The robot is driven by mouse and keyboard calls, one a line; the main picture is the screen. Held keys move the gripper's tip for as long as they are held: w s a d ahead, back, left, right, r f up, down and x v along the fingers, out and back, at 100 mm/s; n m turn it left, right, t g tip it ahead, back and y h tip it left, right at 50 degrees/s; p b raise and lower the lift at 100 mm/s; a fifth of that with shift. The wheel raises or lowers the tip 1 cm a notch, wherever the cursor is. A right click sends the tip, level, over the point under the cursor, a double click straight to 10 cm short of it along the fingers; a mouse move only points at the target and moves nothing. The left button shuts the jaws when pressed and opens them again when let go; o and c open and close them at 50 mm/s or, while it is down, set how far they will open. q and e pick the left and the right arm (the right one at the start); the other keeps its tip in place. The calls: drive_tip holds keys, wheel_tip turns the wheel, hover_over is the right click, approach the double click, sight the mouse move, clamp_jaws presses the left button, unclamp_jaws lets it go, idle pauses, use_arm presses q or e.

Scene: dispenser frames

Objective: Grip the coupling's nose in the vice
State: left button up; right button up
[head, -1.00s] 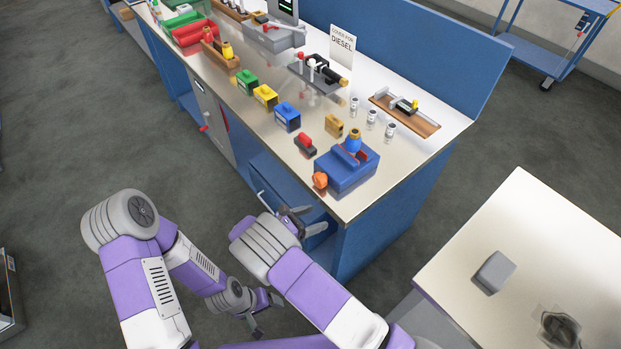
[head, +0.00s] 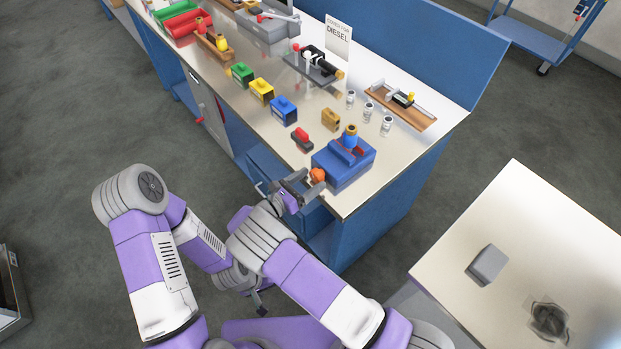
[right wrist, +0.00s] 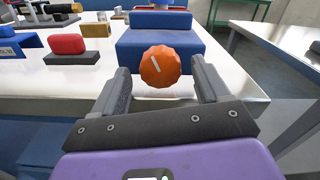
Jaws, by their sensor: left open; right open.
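The blue vice (head: 342,170) stands at the near corner of the bench, with an orange knob (head: 317,175) on its front. The brass-coloured coupling (head: 351,133) stands upright at the vice's red-lined jaws; I cannot tell whether they touch its nose. My right gripper (head: 292,185) is open in front of the knob. In the right wrist view the orange knob (right wrist: 160,66) appears between the open fingers (right wrist: 162,84), with the vice body (right wrist: 160,42) behind; contact is not visible. My left gripper (head: 260,301) hangs low beside the bench, open and empty, partly hidden by my arm.
A red-topped block (head: 302,139) and a tan block (head: 330,119) stand near the vice. Several small metal cylinders (head: 368,110) and a wooden tray (head: 402,104) lie farther back. A side table (head: 520,235) with a grey block (head: 487,264) is at right.

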drive_tip(key=shift+c, duration=0.2)
drive_tip(key=c, duration=1)
drive_tip(key=shift+f+m+b, duration=0.15)
drive_tip(key=shift+m+b, duration=1)
drive_tip(key=shift+m, duration=0.05)
drive_tip(key=shift+m+b, duration=0.65)
drive_tip(key=shift+m, duration=1.05)
drive_tip(key=o, duration=1)
drive_tip(key=shift+o, duration=0.2)
